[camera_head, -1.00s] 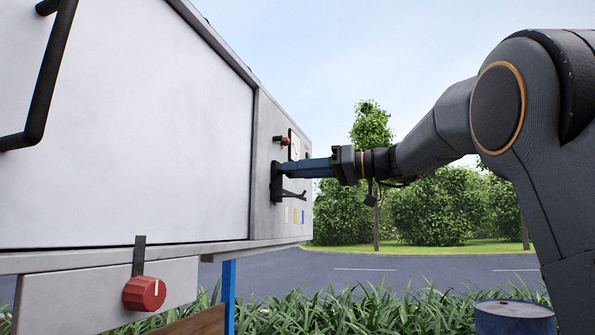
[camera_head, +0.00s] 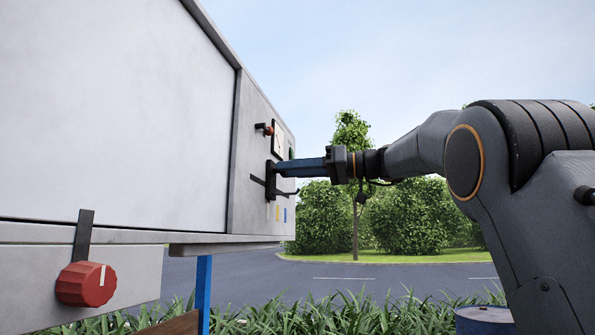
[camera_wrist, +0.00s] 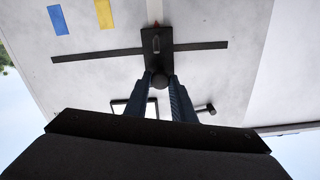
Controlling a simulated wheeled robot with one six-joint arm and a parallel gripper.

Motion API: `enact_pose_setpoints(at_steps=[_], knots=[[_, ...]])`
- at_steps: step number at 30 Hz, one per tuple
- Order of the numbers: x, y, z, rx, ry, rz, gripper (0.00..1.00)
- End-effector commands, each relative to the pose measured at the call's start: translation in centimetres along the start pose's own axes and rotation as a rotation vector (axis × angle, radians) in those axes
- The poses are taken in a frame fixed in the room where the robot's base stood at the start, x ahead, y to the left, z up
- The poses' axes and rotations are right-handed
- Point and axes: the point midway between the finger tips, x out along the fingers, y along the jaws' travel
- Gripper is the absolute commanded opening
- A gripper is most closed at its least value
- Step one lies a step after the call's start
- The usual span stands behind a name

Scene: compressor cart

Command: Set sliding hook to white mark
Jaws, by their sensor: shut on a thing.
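The sliding hook (camera_head: 271,182) is a black plate with a round knob on a dark horizontal rail (camera_head: 257,180) on the cart's end panel. It also shows in the wrist view (camera_wrist: 158,39). My gripper (camera_head: 280,168) is shut on the knob (camera_wrist: 160,80), its two blue fingers on either side. The white mark (camera_head: 269,211) is below the hook, left of the yellow mark (camera_head: 277,213) and the blue mark (camera_head: 285,215). In the wrist view, upside down, a small reddish tip on the plate meets a pale strip, apparently the white mark (camera_wrist: 154,9).
A gauge (camera_head: 278,137) and a small red knob (camera_head: 268,130) sit above the hook. A large red dial (camera_head: 87,284) is on the lower left box. A blue drum (camera_head: 484,320) stands at lower right. Open air lies right of the panel.

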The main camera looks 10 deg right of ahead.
Motion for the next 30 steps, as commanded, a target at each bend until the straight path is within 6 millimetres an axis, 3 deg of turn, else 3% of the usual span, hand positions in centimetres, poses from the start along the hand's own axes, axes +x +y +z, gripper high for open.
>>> enact_pose_setpoints(at_steps=[7,8,11,22,30], knots=[[0.0,0.0,-0.1,-0.001,0.002,0.000,0.00],[0.0,0.0,-0.1,-0.001,0.002,0.000,0.24],[0.0,0.0,-0.1,-0.001,0.001,0.000,0.41],[-0.4,0.1,0.0,-0.001,0.001,0.001,0.42],[-4.5,0.2,0.2,-0.002,0.002,0.003,0.42]])
